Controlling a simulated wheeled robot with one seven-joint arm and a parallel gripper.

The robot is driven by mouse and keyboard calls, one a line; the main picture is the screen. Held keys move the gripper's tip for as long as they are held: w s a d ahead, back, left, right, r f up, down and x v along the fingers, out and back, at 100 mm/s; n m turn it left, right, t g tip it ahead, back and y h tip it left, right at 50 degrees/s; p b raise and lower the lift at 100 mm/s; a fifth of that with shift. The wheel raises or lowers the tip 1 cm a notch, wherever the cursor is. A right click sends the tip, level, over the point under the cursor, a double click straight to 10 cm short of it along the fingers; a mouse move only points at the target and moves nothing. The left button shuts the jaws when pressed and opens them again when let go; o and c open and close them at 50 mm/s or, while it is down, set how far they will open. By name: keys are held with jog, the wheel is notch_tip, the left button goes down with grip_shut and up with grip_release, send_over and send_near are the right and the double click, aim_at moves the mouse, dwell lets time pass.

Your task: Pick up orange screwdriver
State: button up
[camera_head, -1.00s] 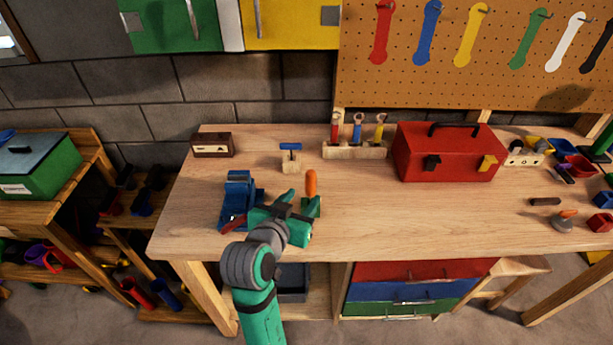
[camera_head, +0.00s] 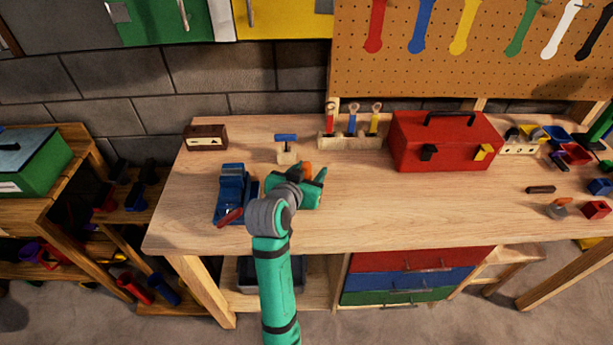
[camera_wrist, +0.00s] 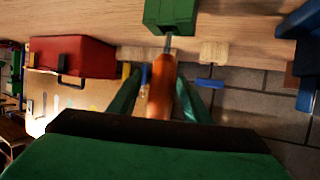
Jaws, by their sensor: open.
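The orange screwdriver (camera_wrist: 161,90) stands handle-up in a green block (camera_wrist: 171,12), its metal shaft entering the block in the wrist view. My gripper (camera_wrist: 157,92) is open, with one green finger on each side of the orange handle. I see gaps between the fingers and the handle. In the head view only a small part of the orange screwdriver (camera_head: 307,170) shows beside my gripper (camera_head: 312,182); the wrist hides the rest.
A blue vise (camera_head: 233,184) stands just left of my gripper. Behind are a blue-handled tool in a small block (camera_head: 286,156) and a wooden rack (camera_head: 350,141) with several tools. A red toolbox (camera_head: 445,147) is to the right.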

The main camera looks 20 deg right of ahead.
jog(key=shift+w+d+f, duration=0.2)
jog(key=shift+w+d, duration=0.15)
jog(key=shift+w, duration=0.15)
grip_shut()
notch_tip(320, 180, up, 16)
dwell(1.2)
